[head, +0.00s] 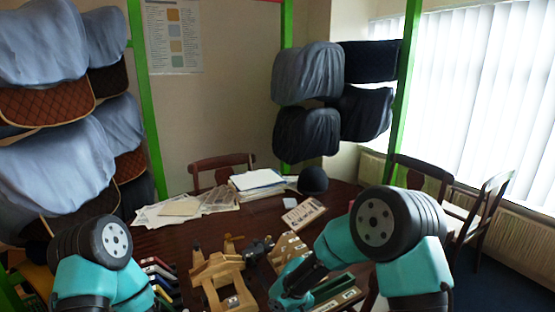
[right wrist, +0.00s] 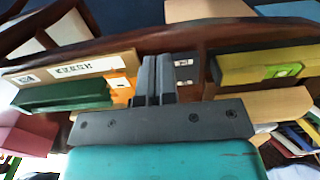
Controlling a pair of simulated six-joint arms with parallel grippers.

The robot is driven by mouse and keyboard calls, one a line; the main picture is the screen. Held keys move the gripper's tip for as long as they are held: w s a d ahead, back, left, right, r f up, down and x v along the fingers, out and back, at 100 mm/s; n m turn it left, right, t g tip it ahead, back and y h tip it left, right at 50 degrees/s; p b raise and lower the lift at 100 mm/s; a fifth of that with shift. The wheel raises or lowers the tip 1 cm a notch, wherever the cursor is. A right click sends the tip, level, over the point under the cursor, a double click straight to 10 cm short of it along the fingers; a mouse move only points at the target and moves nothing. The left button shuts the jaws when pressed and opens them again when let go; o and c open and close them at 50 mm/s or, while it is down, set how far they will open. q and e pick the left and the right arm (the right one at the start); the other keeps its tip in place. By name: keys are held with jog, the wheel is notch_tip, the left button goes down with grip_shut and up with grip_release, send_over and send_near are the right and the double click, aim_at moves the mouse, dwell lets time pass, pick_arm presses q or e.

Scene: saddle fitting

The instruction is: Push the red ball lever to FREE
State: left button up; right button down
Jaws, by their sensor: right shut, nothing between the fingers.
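I cannot make out the red ball lever or a FREE marking in either view. My right gripper (right wrist: 155,75) is shut and empty in the right wrist view, with its two dark fingers together. Ahead of it are a wooden block with a white printed label (right wrist: 88,68) and an orange piece (right wrist: 122,86). In the head view my right arm reaches down to the left over the table, beside a wooden stand (head: 217,274); its fingertips are not clear there. My left arm is at the lower left, and its gripper is out of view.
In the right wrist view a green block (right wrist: 65,97) lies at the left and a yellow-green block (right wrist: 270,65) at the right. In the head view papers (head: 258,181) and a dark rounded object (head: 313,181) lie at the back of the table. Chairs stand beyond it.

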jog(key=shift+w+a+f, duration=0.1)
jog(key=shift+w+a, duration=0.35)
jog(key=shift+w, duration=0.45)
jog(key=shift+w+a, duration=0.45)
jog(key=shift+w, duration=0.4)
dwell(0.5)
jog(key=shift+s, duration=0.1)
jog(key=shift+s+d, duration=0.2)
jog(key=shift+s, duration=0.1)
jog(key=shift+s, duration=0.15)
dwell(0.4)
jog(key=shift+r, duration=3.55)
